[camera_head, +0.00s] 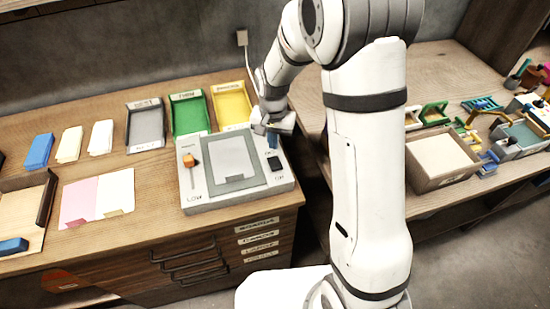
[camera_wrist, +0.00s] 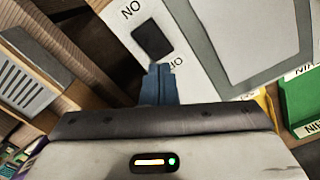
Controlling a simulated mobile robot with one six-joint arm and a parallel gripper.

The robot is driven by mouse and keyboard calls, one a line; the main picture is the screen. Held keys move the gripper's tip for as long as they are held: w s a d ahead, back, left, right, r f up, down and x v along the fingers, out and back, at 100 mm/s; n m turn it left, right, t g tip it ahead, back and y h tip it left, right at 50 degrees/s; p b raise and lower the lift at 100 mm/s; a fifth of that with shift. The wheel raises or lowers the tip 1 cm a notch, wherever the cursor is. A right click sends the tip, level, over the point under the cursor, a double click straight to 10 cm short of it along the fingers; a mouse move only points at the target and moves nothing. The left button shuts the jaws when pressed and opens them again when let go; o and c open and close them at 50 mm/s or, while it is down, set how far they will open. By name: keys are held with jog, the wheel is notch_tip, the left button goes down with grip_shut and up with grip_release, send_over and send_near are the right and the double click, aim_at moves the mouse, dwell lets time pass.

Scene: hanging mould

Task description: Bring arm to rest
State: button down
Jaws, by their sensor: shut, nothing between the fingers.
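My arm stands in the middle of the head view, bent over toward the bench on the left. My gripper (camera_head: 272,138) is over the right side of a white machine (camera_head: 212,199), near its dark switch (camera_head: 275,163). In the wrist view the blue fingertips (camera_wrist: 159,84) are together and empty, just below the black switch (camera_wrist: 153,40) in the picture. The label letters beside the switch are upside down there. I cannot tell whether the fingertips touch the machine.
The machine has an orange-knobbed slider (camera_head: 190,161). Grey (camera_head: 146,126), green (camera_head: 190,115) and yellow (camera_head: 232,105) trays stand behind it. Pink and white sheets (camera_head: 97,197) lie to its left. A second bench on the right holds an open box (camera_head: 440,160) and several small coloured items.

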jog(key=shift+r+p, duration=0.35)
jog(key=shift+r, duration=0.55)
jog(key=s+d+r+n+t, duration=0.2)
jog(key=s+d+r, duration=0.4)
jog(key=s+r, duration=0.45)
jog(key=s+d+r+n, duration=0.1)
jog(key=s+d+r, duration=0.1)
jog(key=s, duration=0.3)
jog(key=s+d+r+t, duration=0.1)
jog(key=s+d+r, duration=0.1)
jog(key=s+r, duration=0.2)
jog(key=shift+s+d+r+n, duration=0.3)
jog(key=shift+s+n, duration=0.1)
jog(key=shift+s, duration=0.45)
